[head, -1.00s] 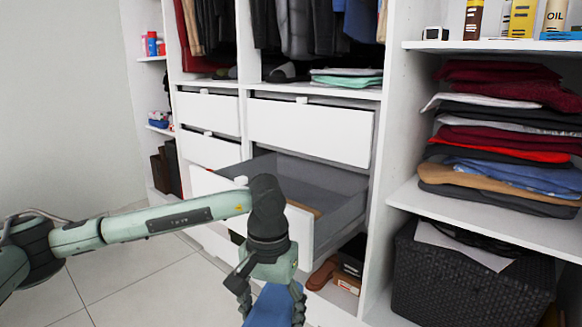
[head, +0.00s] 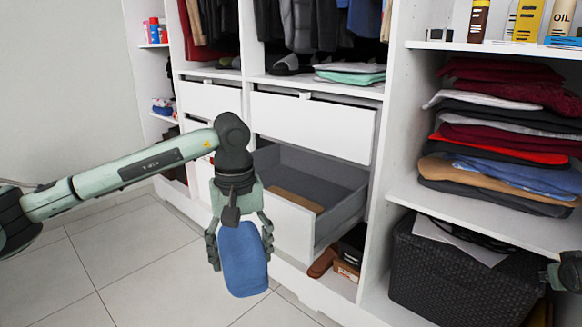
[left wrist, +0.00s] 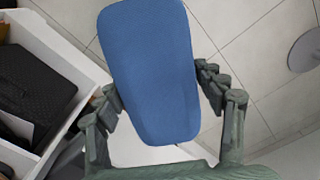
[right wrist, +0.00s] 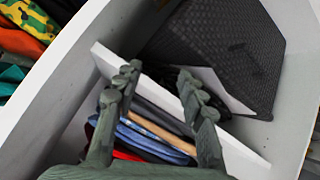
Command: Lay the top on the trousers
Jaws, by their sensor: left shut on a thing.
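The blue folded top (head: 243,265) hangs below my left gripper (head: 239,248), which is shut on it with a finger on each side. The top also shows in the left wrist view (left wrist: 150,70) between the fingers of the left gripper (left wrist: 165,90). It is held in front of the open drawer (head: 325,220), clear of it. A flat tan item (head: 298,201) lies in that drawer; I cannot tell whether it is the trousers. My right gripper (right wrist: 158,85) is open and empty in the right wrist view; only a bit shows at the head view's right edge.
A tall stack of folded clothes (head: 500,135) fills the right shelf, above a dark woven basket (head: 455,280). Closed drawers (head: 315,125) sit above the open one. A shoe (head: 322,263) and boxes are under it. The floor at left is free.

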